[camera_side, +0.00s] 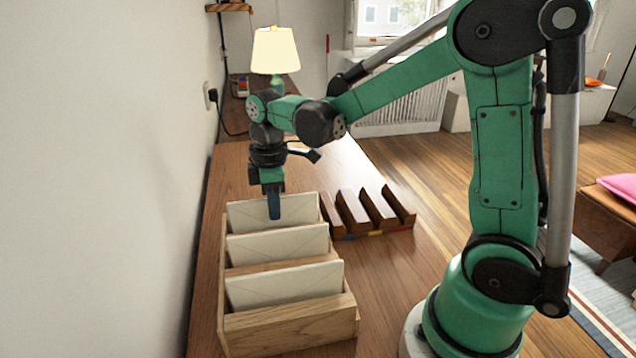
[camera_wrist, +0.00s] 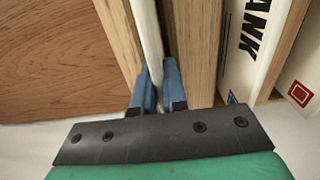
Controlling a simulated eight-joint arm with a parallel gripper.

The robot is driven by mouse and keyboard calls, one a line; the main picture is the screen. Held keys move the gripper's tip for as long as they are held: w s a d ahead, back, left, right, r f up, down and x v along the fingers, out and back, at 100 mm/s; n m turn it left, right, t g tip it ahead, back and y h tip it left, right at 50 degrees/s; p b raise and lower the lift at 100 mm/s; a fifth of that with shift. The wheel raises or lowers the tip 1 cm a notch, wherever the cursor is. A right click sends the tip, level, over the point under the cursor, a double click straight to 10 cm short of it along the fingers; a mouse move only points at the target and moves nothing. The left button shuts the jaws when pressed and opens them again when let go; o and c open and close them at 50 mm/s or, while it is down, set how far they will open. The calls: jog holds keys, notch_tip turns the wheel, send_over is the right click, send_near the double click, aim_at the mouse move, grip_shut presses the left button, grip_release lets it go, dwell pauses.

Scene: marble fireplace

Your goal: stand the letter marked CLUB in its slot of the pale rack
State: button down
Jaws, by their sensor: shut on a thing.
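The pale wooden rack (camera_side: 290,330) stands on the table and holds three cream letters, one behind another. My gripper (camera_side: 274,208) points down at the farthest letter (camera_side: 302,208). In the wrist view my blue fingers (camera_wrist: 157,92) are shut on the top edge of this letter (camera_wrist: 148,40), which sits between two wooden dividers of the rack. Its marking does not show, so I cannot read whether it says CLUB. The letter to the right in the wrist view (camera_wrist: 248,45) shows a marking ending in ANK. The middle letter (camera_side: 275,245) and near letter (camera_side: 285,285) show no readable marking.
A dark brown rack (camera_side: 350,213) with slanted dividers and coloured tags stands right of the pale rack, with no letters visible in it. A lit lamp (camera_side: 275,50) stands at the back. The wall is close on the left. Bare table (camera_side: 335,160) lies behind the racks.

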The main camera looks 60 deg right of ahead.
jog(key=c, duration=0.8)
grip_release()
jog(key=shift+c, duration=0.2)
jog(key=shift+r, duration=4.5)
